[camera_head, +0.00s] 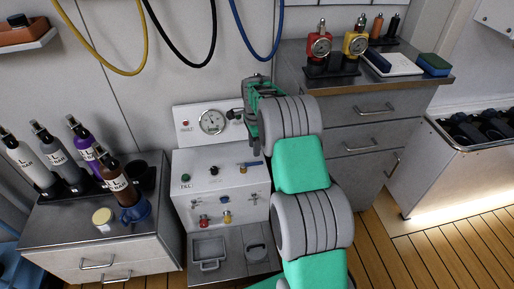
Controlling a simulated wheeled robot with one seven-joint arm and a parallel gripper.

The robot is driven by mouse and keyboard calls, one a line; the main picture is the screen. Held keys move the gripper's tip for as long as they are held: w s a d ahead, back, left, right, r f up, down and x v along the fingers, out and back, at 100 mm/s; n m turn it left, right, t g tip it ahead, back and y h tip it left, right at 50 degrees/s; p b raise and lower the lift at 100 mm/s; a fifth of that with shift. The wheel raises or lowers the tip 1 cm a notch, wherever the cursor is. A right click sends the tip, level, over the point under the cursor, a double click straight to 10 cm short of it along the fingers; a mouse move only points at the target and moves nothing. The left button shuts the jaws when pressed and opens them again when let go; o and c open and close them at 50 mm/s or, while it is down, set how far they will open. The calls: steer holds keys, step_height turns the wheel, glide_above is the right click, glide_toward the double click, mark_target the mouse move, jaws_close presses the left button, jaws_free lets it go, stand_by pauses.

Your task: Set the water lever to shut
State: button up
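The white fill panel (222,187) stands in the middle, with a round gauge (211,122) on its upright back. A small blue lever (254,163) on a brass-coloured fitting sits at the right of the panel's sloping face, lying roughly level; it looks like the water lever, but its label is too small to read. My gripper (240,117) is above the blue lever, beside the gauge and in front of the panel's upper right edge. It appears apart from the lever. My arm hides part of the panel's right side, and the finger opening is too small and dark to judge.
A black knob (214,171) and a green button (186,178) share the panel face; red and brass fittings sit below. A side cabinet (62,228) with bottles stands left. A drawer counter (340,85) with red and yellow gauged regulators stands right. Hoses hang above.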

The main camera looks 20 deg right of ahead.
mark_target(257, 163)
steer(key=shift+w+d+f+m, duration=0.35)
steer(key=shift+f+m, duration=0.05)
steer(key=shift+f, duration=0.1)
steer(key=shift+w+d+f+m, duration=0.3)
steer(key=shift+d+f+m, duration=0.1)
steer(key=shift+f, duration=0.1)
step_height(257, 163, down, 8)
steer(key=shift+r+b, duration=0.2)
steer(key=shift+b, duration=0.5)
jaws_close()
